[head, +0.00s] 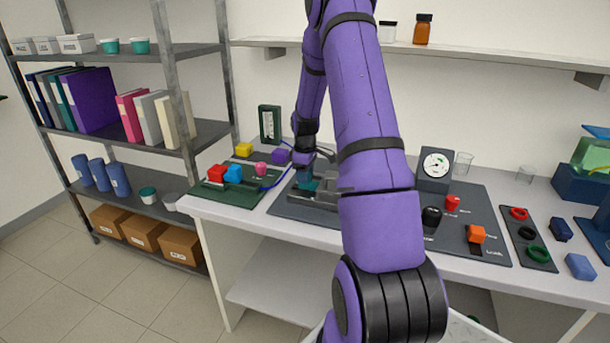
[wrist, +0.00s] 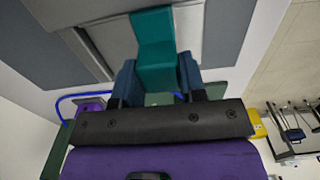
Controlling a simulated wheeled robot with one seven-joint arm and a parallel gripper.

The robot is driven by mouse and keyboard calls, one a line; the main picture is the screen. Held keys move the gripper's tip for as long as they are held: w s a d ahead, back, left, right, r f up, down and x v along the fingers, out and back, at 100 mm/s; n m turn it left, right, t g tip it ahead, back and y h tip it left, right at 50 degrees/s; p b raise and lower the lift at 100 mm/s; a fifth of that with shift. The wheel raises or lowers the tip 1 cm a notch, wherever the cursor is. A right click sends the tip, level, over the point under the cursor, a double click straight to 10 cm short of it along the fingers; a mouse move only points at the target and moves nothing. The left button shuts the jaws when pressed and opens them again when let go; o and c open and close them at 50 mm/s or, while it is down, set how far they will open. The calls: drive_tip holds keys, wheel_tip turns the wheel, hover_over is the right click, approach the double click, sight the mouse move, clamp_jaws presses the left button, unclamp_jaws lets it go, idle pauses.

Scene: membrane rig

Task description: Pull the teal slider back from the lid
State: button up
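The teal slider (wrist: 155,55) shows in the wrist view between my gripper's two blue fingers. Its far end reaches over a light grey surface of the grey fixture. My gripper (wrist: 158,76) has one finger close against each side of the slider, with no clear gap visible. In the head view, my gripper (head: 304,170) is low over the left part of the dark mat, at the teal slider (head: 305,182). The grey fixture (head: 325,190) sits beside it there. My arm hides part of the fixture, and I cannot clearly tell the lid from its body.
A green board (head: 240,193) with red, blue, yellow and pink parts and a blue cord lies left of the fixture. A shelf rack (head: 178,90) is at far left.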

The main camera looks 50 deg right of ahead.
clamp_jaws()
drive_tip(key=shift+w+a, duration=0.3)
drive_tip(key=shift+w, duration=0.35)
drive_tip(key=shift+w+a, duration=0.25)
drive_tip(key=shift+w, duration=0.4)
drive_tip(key=o, duration=0.9)
unclamp_jaws()
drive_tip(key=shift+o, duration=0.3)
drive_tip(key=shift+r, duration=0.1)
wheel_tip(320, 180, up, 11)
drive_tip(key=shift+f, duration=0.2)
